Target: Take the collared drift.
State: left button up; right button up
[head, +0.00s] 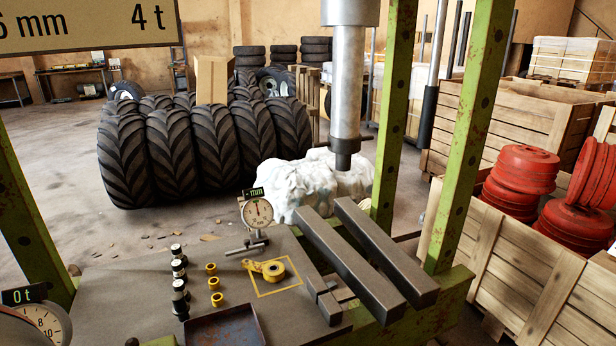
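Several small dark, stepped cylindrical pieces with pale bands stand in a row on the grey bench top (130,290). The front one (181,306) is near the dark tray, and others (178,268) stand behind it. They look like drifts, but they are too small and overlapped to tell which one has a collar. Neither of my grippers is in view.
Brass rings (214,284) stand right of the row. A yellow piece (273,271) lies in a yellow outlined square. A dial gauge (257,213) stands behind. A dark tray (225,328) is in front. Steel bars (385,255), a press ram (346,90) and green posts (467,135) stand right.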

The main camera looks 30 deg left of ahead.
aim_at(181, 308)
jog(key=l+u, duration=0.15)
jog(key=u, duration=0.55)
jog(key=j+u, duration=0.15)
jog(key=u, duration=0.9)
